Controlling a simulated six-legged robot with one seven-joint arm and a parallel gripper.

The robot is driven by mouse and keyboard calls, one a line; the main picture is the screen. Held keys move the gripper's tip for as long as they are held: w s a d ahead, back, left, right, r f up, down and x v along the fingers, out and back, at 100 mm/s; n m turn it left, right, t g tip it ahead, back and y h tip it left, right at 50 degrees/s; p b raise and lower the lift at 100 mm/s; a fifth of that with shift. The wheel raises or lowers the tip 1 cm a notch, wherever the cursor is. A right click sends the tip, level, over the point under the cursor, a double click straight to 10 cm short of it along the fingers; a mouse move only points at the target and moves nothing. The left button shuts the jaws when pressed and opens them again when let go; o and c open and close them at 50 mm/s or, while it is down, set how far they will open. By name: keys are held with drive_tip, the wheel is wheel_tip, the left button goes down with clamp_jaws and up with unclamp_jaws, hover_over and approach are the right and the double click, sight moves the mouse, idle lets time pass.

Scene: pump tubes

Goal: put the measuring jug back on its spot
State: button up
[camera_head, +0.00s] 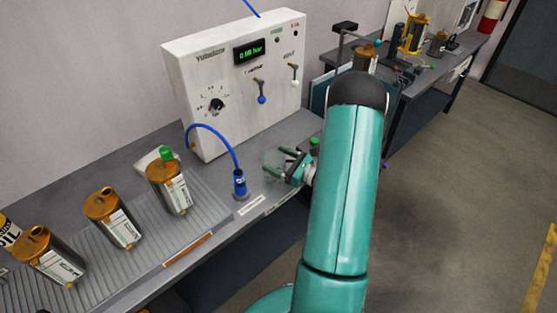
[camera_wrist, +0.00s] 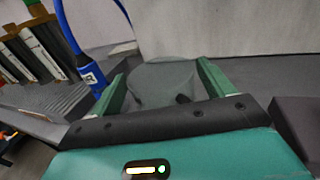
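The measuring jug (camera_wrist: 163,78) is clear and see-through, and stands upright between my fingers in the wrist view. It shows faintly in the head view (camera_head: 274,157), just right of the blue hose nozzle. My gripper (camera_head: 282,162) reaches in low over the front of the bench, with one green finger on each side of the jug. Whether the jug's base touches the bench is hard to tell.
A blue nozzle (camera_head: 239,184) with a curved hose stands left of the jug. The white pump panel (camera_head: 235,80) is behind it. Amber canisters (camera_head: 112,218) stand on the ribbed mat at left. A white label (camera_head: 252,205) is on the bench front. A second bench (camera_head: 458,70) is at back right.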

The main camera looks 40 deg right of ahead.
drive_tip(key=shift+o, duration=0.8)
drive_tip(key=shift+r, duration=0.2)
drive_tip(key=v, duration=1.2)
drive_tip(key=w+a+r+n+g+y, duration=0.1)
drive_tip(key=a+r+n+g+y, duration=0.1)
drive_tip(key=a+r+n+g, duration=0.45)
drive_tip(key=w+a+r+n+g+y, duration=0.15)
drive_tip(key=a+n, duration=0.25)
drive_tip(key=a, duration=0.6)
drive_tip(key=a+r+n+g+y, duration=0.1)
drive_tip(key=a+r+n+g, duration=0.45)
drive_tip(key=a, duration=0.25)
drive_tip(key=s+a+r+n+t+h, duration=0.2)
drive_tip(key=s+a+r+n+h, duration=0.7)
drive_tip(key=n, duration=0.7)
wheel_tip(320, 180, up, 2)
drive_tip(key=shift+r+h, duration=0.15)
drive_tip(key=shift+h, duration=0.5)
